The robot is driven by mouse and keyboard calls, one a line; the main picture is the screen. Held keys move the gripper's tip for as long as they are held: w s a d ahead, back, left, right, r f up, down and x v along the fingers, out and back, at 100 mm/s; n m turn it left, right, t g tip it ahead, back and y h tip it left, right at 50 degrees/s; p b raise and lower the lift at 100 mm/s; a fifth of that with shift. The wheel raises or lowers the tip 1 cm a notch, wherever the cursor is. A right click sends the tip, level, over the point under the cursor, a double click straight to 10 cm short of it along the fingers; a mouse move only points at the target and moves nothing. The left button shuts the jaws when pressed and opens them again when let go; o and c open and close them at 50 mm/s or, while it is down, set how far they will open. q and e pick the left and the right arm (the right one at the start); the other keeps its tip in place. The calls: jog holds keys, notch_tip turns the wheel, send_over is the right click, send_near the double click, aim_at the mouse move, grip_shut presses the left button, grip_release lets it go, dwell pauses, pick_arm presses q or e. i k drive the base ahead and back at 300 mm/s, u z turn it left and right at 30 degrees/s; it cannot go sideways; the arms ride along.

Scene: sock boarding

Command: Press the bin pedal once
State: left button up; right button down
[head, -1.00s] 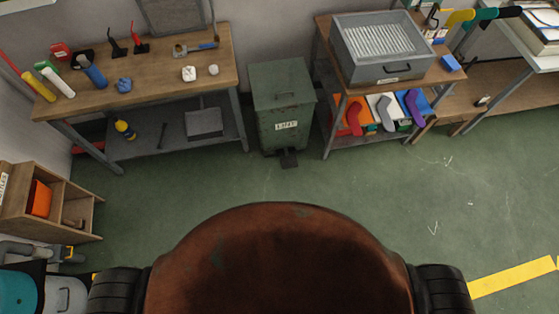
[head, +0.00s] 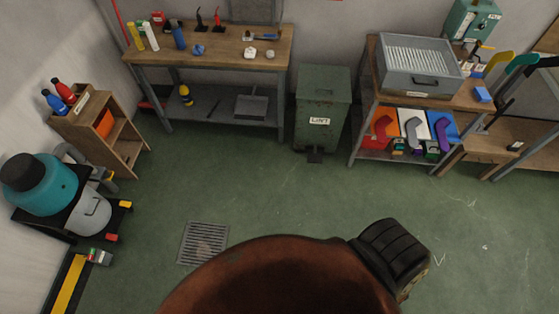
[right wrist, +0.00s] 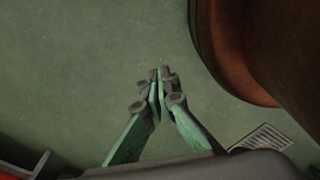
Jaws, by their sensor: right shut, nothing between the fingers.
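In the right wrist view my right gripper (right wrist: 158,88) is shut and empty above bare green floor. The bin and pedal do not show in that view. Neither gripper shows in the head view.
The floor before the bin is clear, with a drain grate (head: 203,243) nearer me. A teal vacuum (head: 45,185) and wooden shelf (head: 100,135) stand left.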

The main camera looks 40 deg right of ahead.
aim_at(314, 158)
jog(key=u, duration=0.45)
jog(key=i, duration=1.65)
jog(key=z, duration=0.7)
jog(key=i, duration=1)
jog(key=z, duration=1.5)
jog(key=i, duration=0.5)
jog(key=z, duration=0.4)
